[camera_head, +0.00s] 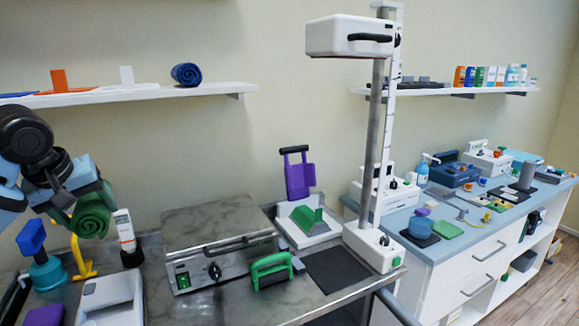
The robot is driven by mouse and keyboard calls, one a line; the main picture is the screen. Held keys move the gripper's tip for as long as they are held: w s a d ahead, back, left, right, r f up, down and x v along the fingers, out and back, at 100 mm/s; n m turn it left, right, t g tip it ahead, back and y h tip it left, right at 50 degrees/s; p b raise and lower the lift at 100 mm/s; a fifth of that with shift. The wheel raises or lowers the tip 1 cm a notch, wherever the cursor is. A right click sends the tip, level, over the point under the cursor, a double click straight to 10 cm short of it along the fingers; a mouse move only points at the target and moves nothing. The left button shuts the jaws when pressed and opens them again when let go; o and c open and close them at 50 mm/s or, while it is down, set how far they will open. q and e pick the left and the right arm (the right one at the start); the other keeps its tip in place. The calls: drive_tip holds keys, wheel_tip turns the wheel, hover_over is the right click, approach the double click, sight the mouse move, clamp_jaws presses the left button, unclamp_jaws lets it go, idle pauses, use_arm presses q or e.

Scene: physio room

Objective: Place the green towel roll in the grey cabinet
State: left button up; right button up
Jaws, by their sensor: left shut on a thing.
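My left gripper (78,200) comes in from the left and is shut on the green towel roll (94,214). It holds the roll in the air above the left part of the steel worktop, left of a grey metal box. The roll's spiral end faces me, and the fingers hide part of its left side. The grey box, which looks like the grey cabinet (238,258), stands on the worktop with a handle, a dark knob and a green switch on its front. Its top looks closed, and its inside is hidden. My right gripper is not in view.
A white-labelled bottle (125,232) stands between the roll and the cabinet. A green handled object (271,270) stands before the cabinet's right front. A yellow stand (80,258) and a white device (110,300) are below the roll. A wall shelf (140,92) holds a blue roll (186,74).

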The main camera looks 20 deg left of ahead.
use_arm(q)
drive_tip(key=shift+w+d+f, duration=0.1)
drive_tip(key=shift+d+f, duration=0.2)
drive_tip(key=shift+f, duration=0.6)
drive_tip(key=w+d+f+m+h, duration=0.2)
drive_tip(key=d+f+m, duration=0.1)
drive_tip(key=d+f, duration=0.45)
drive_tip(key=w+d+f+m+h, duration=0.1)
drive_tip(key=w+d+f+m, duration=0.2)
drive_tip(key=d+f, duration=0.45)
drive_tip(key=d+m+h+p, duration=0.1)
drive_tip(key=d+m, duration=0.5)
drive_tip(key=d, duration=1.3)
drive_tip(key=shift+w+d+r+g+h, duration=0.2)
drive_tip(key=shift+d+r+g+h, duration=0.15)
drive_tip(key=shift+h, duration=0.25)
drive_tip(key=shift+a+r, duration=0.1)
drive_tip(key=shift+a, duration=0.05)
